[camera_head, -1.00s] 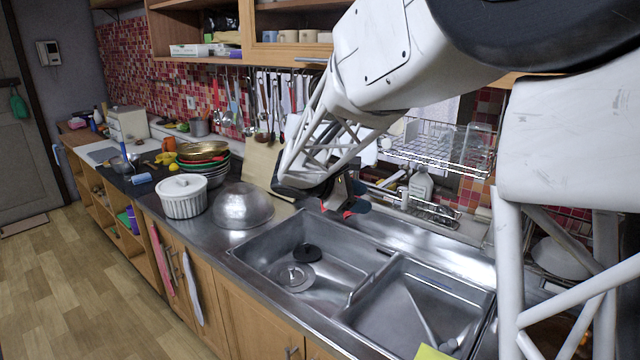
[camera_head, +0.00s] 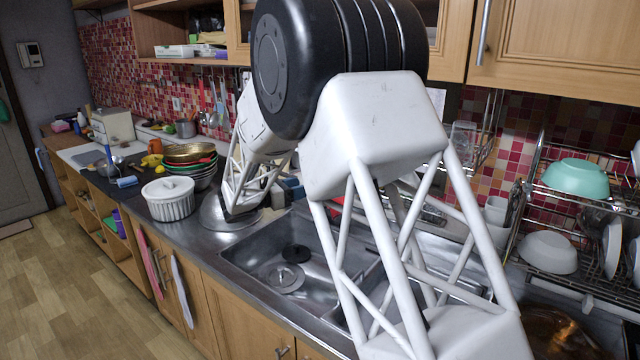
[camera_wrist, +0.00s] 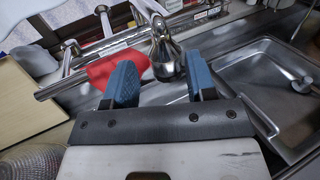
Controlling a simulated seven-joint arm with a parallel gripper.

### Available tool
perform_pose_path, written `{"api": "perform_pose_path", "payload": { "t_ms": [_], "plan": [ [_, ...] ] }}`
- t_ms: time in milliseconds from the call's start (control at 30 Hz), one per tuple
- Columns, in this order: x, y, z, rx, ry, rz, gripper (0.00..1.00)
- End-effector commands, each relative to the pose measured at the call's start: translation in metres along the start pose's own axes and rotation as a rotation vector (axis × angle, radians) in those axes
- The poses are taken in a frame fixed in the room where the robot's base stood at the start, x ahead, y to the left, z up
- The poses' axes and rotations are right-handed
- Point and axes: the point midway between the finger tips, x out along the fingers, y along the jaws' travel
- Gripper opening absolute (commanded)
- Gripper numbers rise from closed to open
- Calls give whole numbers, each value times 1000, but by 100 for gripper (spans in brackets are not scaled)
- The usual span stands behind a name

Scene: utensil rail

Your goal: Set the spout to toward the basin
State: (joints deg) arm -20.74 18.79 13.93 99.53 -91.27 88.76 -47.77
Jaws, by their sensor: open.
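In the wrist view, a chrome tap body (camera_wrist: 165,58) stands just beyond the gap between my fingertips. A long chrome tube (camera_wrist: 75,78) runs from beside it toward the lower left, away from the basin; it looks like the spout, but I cannot tell for certain. My gripper (camera_wrist: 160,80) has its two blue-padded fingers apart, with nothing visibly held between them. Contact with the tap is unclear. The steel basin (camera_wrist: 245,75) lies to the right of the fingers; it also shows in the head view (camera_head: 257,250), where my arm hides the tap.
A red item (camera_wrist: 108,70) lies behind the left finger. A tan board (camera_wrist: 28,105) is at the left. A dish rack with a green bowl (camera_head: 575,178) is at the right.

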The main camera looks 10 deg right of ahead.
Motion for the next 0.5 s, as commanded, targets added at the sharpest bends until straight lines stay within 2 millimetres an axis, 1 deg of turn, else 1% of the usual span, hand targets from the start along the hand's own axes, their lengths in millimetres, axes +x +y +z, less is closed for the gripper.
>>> {"api": "perform_pose_path", "payload": {
  "t_ms": [333,500],
  "plan": [
    [2,0,0,1,1,-1,51],
    [12,-1,0,1,2,-1,51]
  ]
}}
